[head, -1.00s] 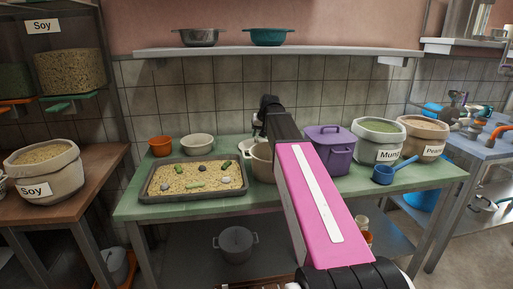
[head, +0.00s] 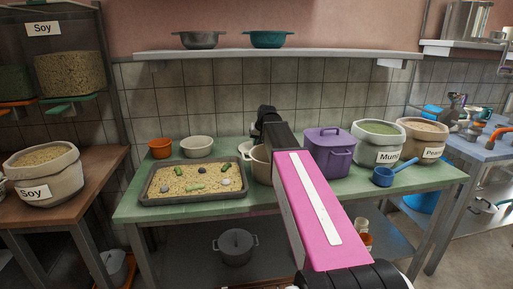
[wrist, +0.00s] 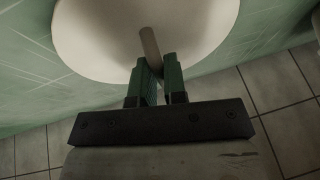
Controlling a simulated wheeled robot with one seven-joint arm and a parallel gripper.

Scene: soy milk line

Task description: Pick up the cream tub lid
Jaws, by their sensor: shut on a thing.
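The cream tub lid (wrist: 95,35) fills the upper middle of the wrist view as a pale disc with a short bar handle (wrist: 150,46). My gripper (wrist: 156,64) is shut on this handle, its green fingers on either side of it. In the head view only the lid's pale left edge (head: 244,149) shows beside my arm. The cream tub (head: 260,166) stands on the green table, partly hidden behind my pink arm. My gripper's fingers are hidden in the head view. I cannot tell whether lid and tub touch.
A tray of grain with vegetables and stones (head: 193,201) lies left on the green table (head: 130,208). An orange bowl (head: 160,147) and a cream bowl (head: 197,146) stand behind it. A purple pot (head: 328,152), blue scoop (head: 384,176) and sacks (head: 377,152) stand right. A shelf (head: 290,55) runs above.

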